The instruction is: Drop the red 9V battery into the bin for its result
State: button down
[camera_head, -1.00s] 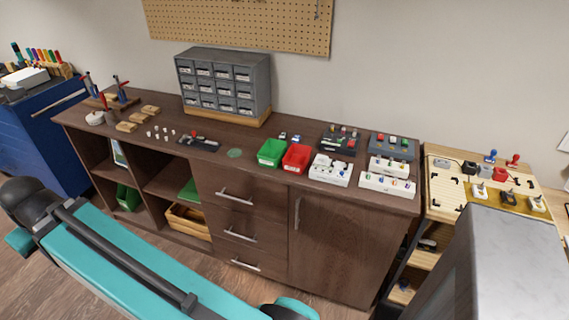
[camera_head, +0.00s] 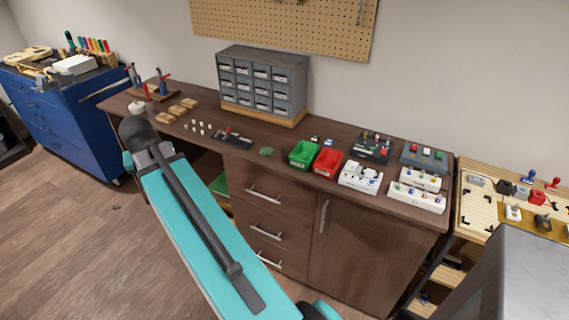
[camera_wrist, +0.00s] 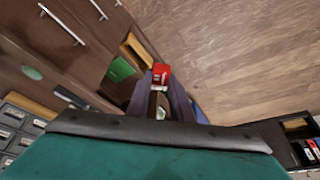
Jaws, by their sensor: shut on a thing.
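In the wrist view my gripper (camera_wrist: 161,84) is shut on the red 9V battery (camera_wrist: 161,73). The battery's red end sticks out between the fingertips, with the wooden floor and cabinet front behind it. In the head view my arm crosses in front of the cabinet, and neither my gripper nor the battery can be made out there. A green bin (camera_head: 303,154) and a red bin (camera_head: 327,162) stand side by side on the cabinet top. Their labels and contents are too small to read.
White power boxes (camera_head: 360,177) and dark pedal-like boxes (camera_head: 370,148) stand right of the bins. A grey drawer unit (camera_head: 263,80) stands behind. A blue tool chest (camera_head: 60,108) is at left, a light wooden workbench (camera_head: 478,205) at right. Open floor (camera_head: 60,220) lies at lower left.

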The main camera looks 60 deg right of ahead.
jog(key=s+d+r+m+g+h+p, duration=0.15)
jog(key=s+d+m, duration=0.45)
jog(key=d, duration=0.8)
jog(key=s+d+r+m+g+p, duration=0.2)
jog(key=s+d+m, duration=0.2)
jog(key=s+d, duration=0.65)
jog(key=s+d+r+m+g+p, duration=0.2)
jog(key=s+d+m, duration=0.7)
jog(key=s+d, duration=1.1)
jog(key=shift+s+r+g+y+p, duration=0.3)
jog(key=shift+r+g+y+p, duration=0.1)
jog(key=shift+g, duration=0.15)
jog(key=shift+f, duration=0.15)
jog(key=shift+f+b, duration=1.6)
jog(key=shift+f, duration=1.25)
